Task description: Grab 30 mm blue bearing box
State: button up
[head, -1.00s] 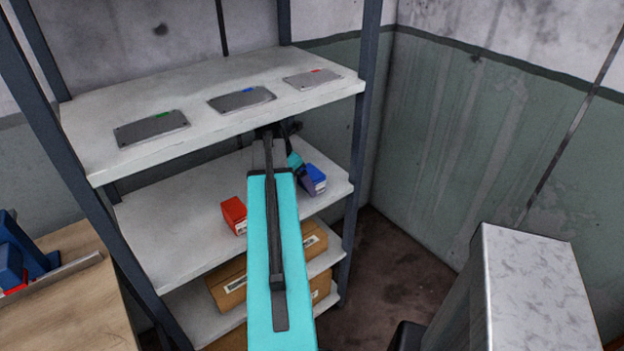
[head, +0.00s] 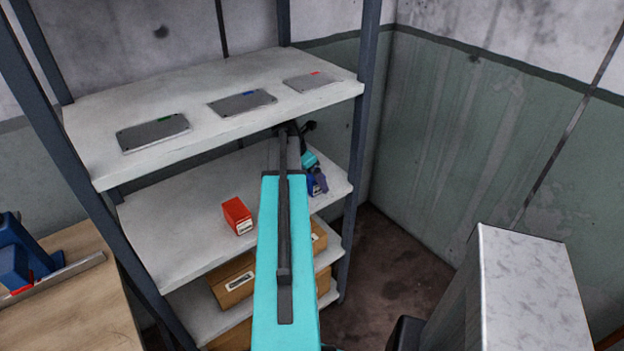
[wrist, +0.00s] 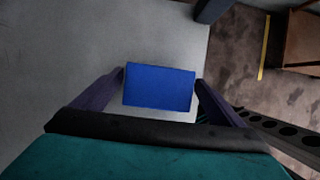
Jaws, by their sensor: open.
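The blue box (head: 313,186) stands on the middle shelf near its right end, mostly hidden behind my gripper in the head view. In the wrist view the blue box (wrist: 159,89) lies between the two fingers of my gripper (wrist: 160,92), which are open on either side of it. The left finger is very close to the box's left edge, and a small gap shows at the right. I cannot tell whether either finger touches it. In the head view my gripper (head: 319,180) is at the box.
A red box (head: 237,215) sits on the middle shelf (head: 175,225), left of my arm. Cardboard boxes (head: 235,280) lie on the shelf below. The upper shelf (head: 90,155) with flat grey plates overhangs my arm. A dark post (head: 355,160) stands close right of the blue box.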

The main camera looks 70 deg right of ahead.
jog(key=c, duration=1.5)
jog(key=shift+o, duration=0.2)
jog(key=shift+r, duration=0.25)
jog(key=shift+r+b, duration=0.4)
jog(key=shift+b, duration=0.05)
jog(key=shift+s+a+r, duration=0.1)
jog(key=shift+s+a, duration=0.05)
jog(key=shift+s, duration=0.1)
jog(key=s+a+b, duration=0.9)
jog(key=s+b, duration=0.2)
jog(key=s, duration=0.3)
jog(key=shift+s, duration=0.15)
jog(key=shift+s+a, duration=0.15)
